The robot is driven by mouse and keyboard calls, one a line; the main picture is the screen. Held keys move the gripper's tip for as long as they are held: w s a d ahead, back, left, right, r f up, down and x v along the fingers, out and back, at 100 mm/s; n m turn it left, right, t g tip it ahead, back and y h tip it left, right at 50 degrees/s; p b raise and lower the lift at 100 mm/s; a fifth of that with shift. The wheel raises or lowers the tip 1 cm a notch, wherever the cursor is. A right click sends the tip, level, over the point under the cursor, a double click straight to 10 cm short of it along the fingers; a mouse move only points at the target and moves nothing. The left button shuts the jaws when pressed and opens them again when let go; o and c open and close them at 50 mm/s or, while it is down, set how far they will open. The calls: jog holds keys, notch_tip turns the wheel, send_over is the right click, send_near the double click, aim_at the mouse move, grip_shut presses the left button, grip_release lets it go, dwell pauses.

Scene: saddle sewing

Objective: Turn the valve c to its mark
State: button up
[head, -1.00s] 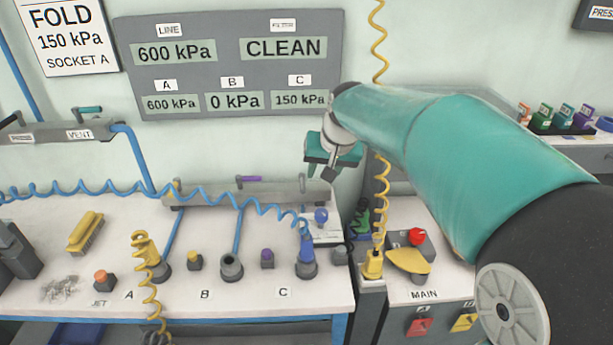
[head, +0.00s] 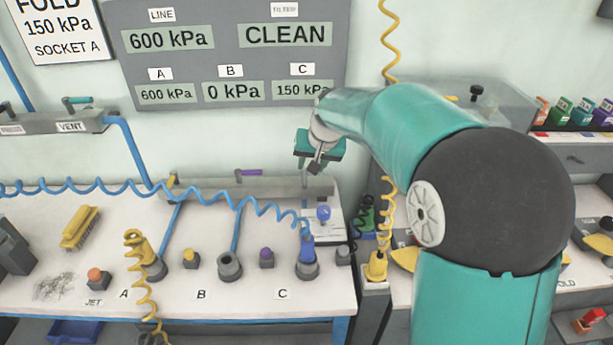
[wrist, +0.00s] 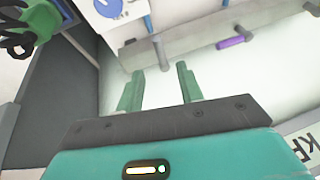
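The grey valve manifold (head: 215,189) runs along the back of the bench. Its right-hand grey lever, which I take for valve c (head: 305,181), stands above the C socket (head: 307,264). The lever also shows in the wrist view (wrist: 160,52), just beyond and between my fingertips. My gripper (head: 315,166) points down near the manifold's right end. In the wrist view its two green fingers (wrist: 158,74) are apart with nothing between them. No clear mark for the valve can be made out.
A purple lever (head: 248,172) and a yellow one (head: 171,181) are further left on the manifold. A coiled blue hose (head: 190,194) crosses in front. The wall panel (head: 228,60) reads C 150 kPa.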

aim_at(305, 180)
jog(key=x, duration=0.7)
jog(key=shift+w+f, duration=0.2)
jog(key=shift+f, duration=0.15)
grip_shut()
